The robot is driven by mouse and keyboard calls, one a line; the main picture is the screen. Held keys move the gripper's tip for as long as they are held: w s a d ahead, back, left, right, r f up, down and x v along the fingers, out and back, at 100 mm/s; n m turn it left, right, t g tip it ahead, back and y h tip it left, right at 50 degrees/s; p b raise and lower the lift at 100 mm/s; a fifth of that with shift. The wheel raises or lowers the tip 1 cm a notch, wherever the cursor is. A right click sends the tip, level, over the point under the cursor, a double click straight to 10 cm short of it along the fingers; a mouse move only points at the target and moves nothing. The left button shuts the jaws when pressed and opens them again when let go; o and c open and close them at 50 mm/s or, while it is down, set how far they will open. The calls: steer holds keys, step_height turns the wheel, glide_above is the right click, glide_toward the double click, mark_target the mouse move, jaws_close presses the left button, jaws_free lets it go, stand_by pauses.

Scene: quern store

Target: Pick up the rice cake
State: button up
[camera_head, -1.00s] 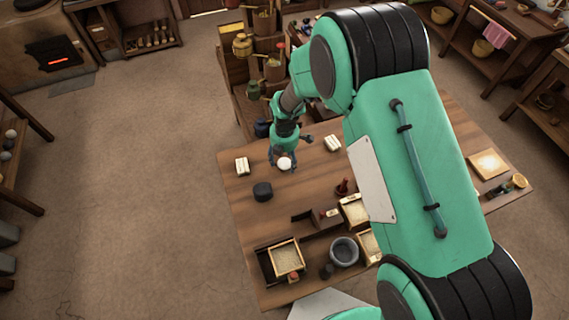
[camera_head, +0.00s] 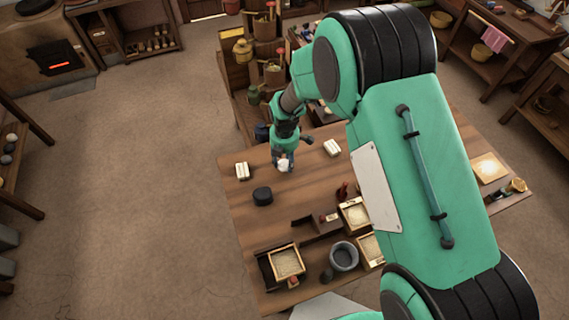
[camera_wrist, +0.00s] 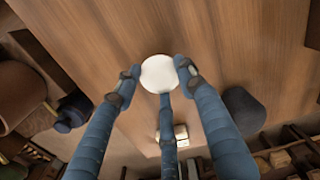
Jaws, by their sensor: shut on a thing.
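The rice cake (camera_wrist: 158,74) is a round white disc. In the wrist view it sits between the fingertips of my gripper (camera_wrist: 158,82), whose blue fingers close around it. In the head view my gripper (camera_head: 283,160) is over the far part of the wooden table, with the white rice cake (camera_head: 284,166) at its tips. The fingers cover part of the cake's edge. I cannot tell how far it is above the tabletop.
The wooden table (camera_head: 232,200) has a dark round block (camera_head: 262,195), white wrapped blocks (camera_head: 242,171) (camera_head: 332,147), grain trays (camera_head: 286,263) and a grey bowl (camera_head: 344,256). Shelving with pots (camera_head: 245,45) stands beyond. The table's left side has free room.

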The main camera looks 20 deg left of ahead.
steer(key=shift+r, duration=0.95)
steer(key=s+d, duration=0.3)
steer(key=s, duration=0.1)
steer(key=s+d+p, duration=0.1)
steer(key=s+d, duration=0.3)
steer(key=s+d+r+p, duration=0.1)
steer(key=s+d, duration=0.2)
steer(key=s, duration=0.1)
steer(key=shift+d, duration=0.25)
steer(key=w+d, duration=0.1)
steer(key=w, duration=0.3)
steer(key=w+d+p, duration=0.1)
steer(key=w, duration=0.3)
steer(key=w+d+r+p, duration=0.1)
steer(key=w, duration=0.3)
steer(key=shift+d+r, duration=0.1)
steer(key=shift+d, duration=0.25)
steer(key=shift+m, duration=0.3)
steer(key=w+d+p, duration=0.1)
steer(key=w+d, duration=0.6)
steer(key=w, duration=0.1)
steer(key=w+d+p, duration=0.1)
steer(key=w+d, duration=0.7)
steer(key=w, duration=0.1)
steer(key=w+d+p, duration=0.1)
steer(key=w+d, duration=0.7)
steer(key=shift+w+d+p, duration=0.2)
steer(key=shift+w+p, duration=0.05)
steer(key=shift+p, duration=0.15)
